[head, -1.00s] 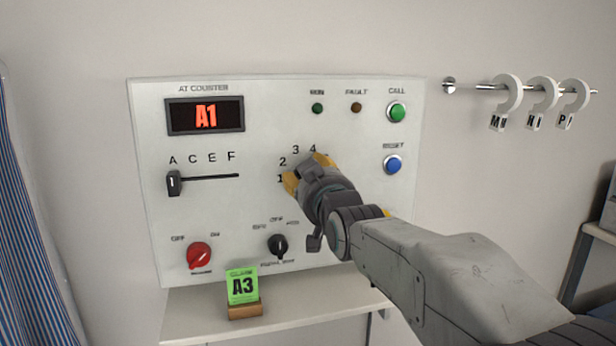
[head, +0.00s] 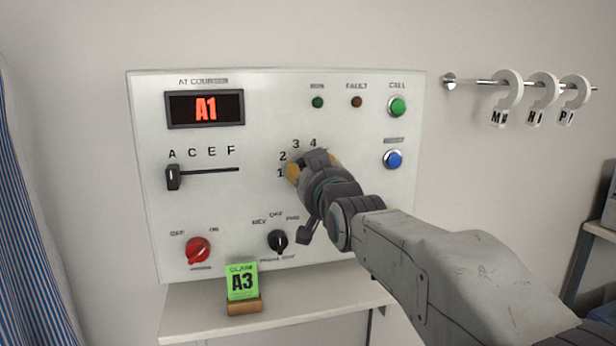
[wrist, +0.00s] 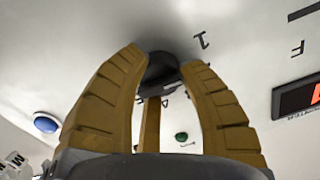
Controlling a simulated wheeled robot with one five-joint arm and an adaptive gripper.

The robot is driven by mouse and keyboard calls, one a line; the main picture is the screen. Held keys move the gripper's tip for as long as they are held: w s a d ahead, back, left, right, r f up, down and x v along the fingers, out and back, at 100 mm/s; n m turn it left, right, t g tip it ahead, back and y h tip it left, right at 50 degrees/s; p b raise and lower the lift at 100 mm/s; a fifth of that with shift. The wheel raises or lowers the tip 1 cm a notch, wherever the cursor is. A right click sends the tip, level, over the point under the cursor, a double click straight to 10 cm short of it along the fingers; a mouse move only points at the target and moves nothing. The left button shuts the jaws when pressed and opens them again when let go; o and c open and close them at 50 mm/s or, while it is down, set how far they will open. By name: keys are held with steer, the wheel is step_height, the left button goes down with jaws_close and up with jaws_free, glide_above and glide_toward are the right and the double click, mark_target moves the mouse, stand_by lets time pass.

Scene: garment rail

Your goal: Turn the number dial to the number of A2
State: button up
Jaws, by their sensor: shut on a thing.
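The number dial (wrist: 162,68) is a dark round knob between my gripper's fingers in the wrist view. In the head view my gripper (head: 305,167) hides it, and its pointer cannot be read. The numbers 1 to 4 (head: 295,144) show around the left and top of the gripper; any further numbers are hidden. The display (head: 205,109) reads A1 in red. The letter slider (head: 173,177) stands at the left end of its slot, under A.
A red knob (head: 197,250) and a black mode knob (head: 278,241) sit lower on the panel (head: 255,205). Green (head: 397,107) and blue (head: 393,159) buttons are at right. A green A3 card (head: 242,282) stands on the shelf (head: 335,292). Lettered hooks (head: 541,92) hang on a rail.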

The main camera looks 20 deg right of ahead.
steer(key=m+b, duration=0.2)
steer(key=m, duration=0.3)
steer(key=shift+m, duration=0.3)
stand_by(0.4)
steer(key=o, duration=1.2)
steer(key=s, duration=1.2)
steer(key=shift+f, duration=0.1)
